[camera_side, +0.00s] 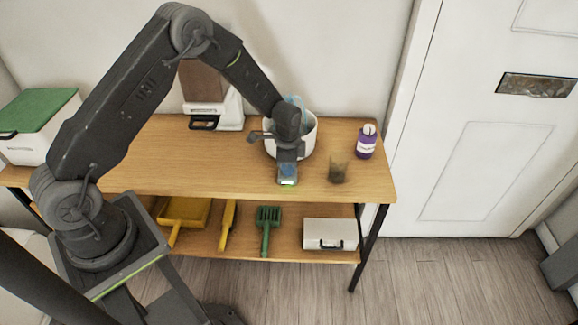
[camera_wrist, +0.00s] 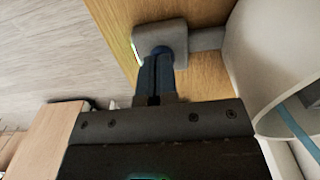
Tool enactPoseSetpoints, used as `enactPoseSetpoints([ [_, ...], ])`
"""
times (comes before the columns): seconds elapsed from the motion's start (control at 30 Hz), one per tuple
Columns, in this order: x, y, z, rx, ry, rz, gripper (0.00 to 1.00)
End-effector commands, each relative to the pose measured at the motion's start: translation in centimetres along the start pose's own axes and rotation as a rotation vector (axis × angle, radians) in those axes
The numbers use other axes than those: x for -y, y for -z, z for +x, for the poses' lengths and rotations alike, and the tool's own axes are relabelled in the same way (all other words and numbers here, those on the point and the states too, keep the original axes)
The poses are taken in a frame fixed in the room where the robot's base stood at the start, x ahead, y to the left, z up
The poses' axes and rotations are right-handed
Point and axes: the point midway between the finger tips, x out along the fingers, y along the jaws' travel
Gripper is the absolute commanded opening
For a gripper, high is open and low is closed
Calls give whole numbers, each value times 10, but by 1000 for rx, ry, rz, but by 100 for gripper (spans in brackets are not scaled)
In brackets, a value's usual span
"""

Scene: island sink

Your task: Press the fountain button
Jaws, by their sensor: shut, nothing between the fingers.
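The fountain (camera_side: 308,142) is a round white bowl with something pale blue in it, near the back of the wooden bench. In the wrist view its white wall (camera_wrist: 275,60) is at the right. A grey rounded block (camera_wrist: 148,32) joins it by a short grey bar. In the side view the block (camera_side: 288,182) shows a small greenish light at its front. My gripper (camera_wrist: 157,62) is shut and empty, pointing down with its tips at the block. The tips hide most of the button, and I cannot tell whether they touch it. My gripper also shows in the side view (camera_side: 287,168).
A brown cup (camera_side: 338,172) and a purple bottle (camera_side: 366,142) stand to the right. A white dispenser (camera_side: 213,108) and a green-lidded box (camera_side: 38,125) are to the left. The lower shelf holds tools and a white case (camera_side: 330,234). The bench front left is clear.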

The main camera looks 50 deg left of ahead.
Motion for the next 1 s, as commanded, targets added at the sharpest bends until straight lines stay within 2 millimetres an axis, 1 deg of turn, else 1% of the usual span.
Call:
enactPoseSetpoints([
  [0.3, 4, 3, -75, -13, 14, -2, 0],
  [0.4, 4, 4, -96, -13, 14, -3, 0],
  [0.5, 4, 4, -112, -13, 14, -3, 0],
  [0.6, 4, 4, -122, -12, 13, -3, 0],
  [0.7, 4, 4, -128, -13, 13, -3, 0],
  [1.0, 4, 4, -130, -12, 12, -3, 0],
])
